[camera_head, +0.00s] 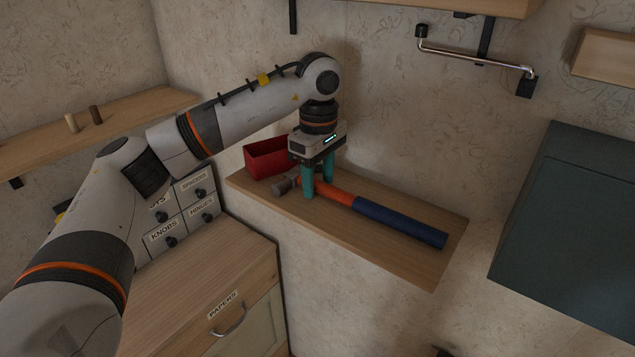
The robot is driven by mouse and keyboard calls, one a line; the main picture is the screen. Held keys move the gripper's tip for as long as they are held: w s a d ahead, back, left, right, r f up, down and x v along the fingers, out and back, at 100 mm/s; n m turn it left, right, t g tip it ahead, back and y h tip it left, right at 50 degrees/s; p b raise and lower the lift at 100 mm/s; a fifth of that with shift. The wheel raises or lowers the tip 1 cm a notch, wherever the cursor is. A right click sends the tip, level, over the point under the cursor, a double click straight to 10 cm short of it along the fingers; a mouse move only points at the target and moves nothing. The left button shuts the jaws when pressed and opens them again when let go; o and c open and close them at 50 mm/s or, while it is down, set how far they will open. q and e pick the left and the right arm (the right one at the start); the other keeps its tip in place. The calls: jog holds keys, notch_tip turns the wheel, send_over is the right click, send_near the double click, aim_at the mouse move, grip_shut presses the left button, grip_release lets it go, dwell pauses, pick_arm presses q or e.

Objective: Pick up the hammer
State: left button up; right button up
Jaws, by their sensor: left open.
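The hammer (400,219) lies on a small wooden wall shelf (335,219). Its grey metal head is at the left, its shaft is orange, and its blue grip points to the lower right. My left gripper (318,190) points down at the head end of the hammer, with its teal fingers apart. The fingers are close around or beside the orange shaft near the head; I cannot tell whether they touch it. Part of the head and shaft is hidden behind the fingers. My right gripper is not in view.
A red open box (266,160) stands on the shelf just left of the gripper. A dark green cabinet (570,230) is at the right. A labelled drawer unit (185,215) and a wooden cabinet (200,290) are at the lower left. A metal bar (475,60) is on the wall above.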

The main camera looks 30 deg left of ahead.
pick_arm(q)
grip_shut()
jog(key=shift+r, duration=0.15)
dwell(1.2)
